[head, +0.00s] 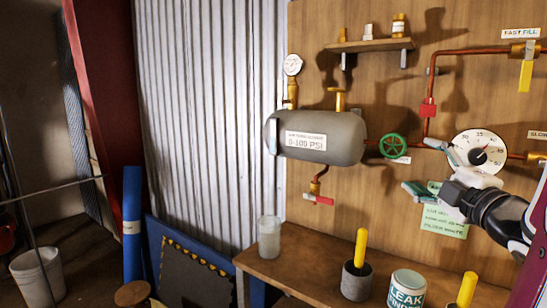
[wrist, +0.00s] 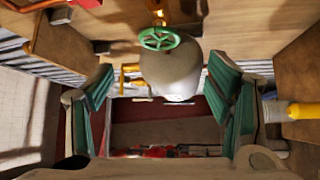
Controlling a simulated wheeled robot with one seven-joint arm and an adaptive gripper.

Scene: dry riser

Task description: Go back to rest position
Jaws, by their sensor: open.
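My gripper (head: 432,172) is open and empty in the head view, in front of the wooden panel at the right. It is close to the white dial gauge (head: 478,152) and covers part of it. In the wrist view my gripper's green-padded fingers (wrist: 168,108) stand wide apart. Between and beyond them the grey tank (wrist: 180,72) and the green handwheel (wrist: 159,38) show. In the head view the tank (head: 318,138) hangs on the panel left of my gripper, and the green handwheel (head: 393,146) sits on the pipe between them.
A wooden bench (head: 262,268) below the panel carries a clear container (head: 269,238), a yellow-handled tool in a dark cup (head: 357,279) and a leak finder tub (head: 406,289). A small shelf (head: 370,45) is above. A bucket (head: 38,278) stands at the far left.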

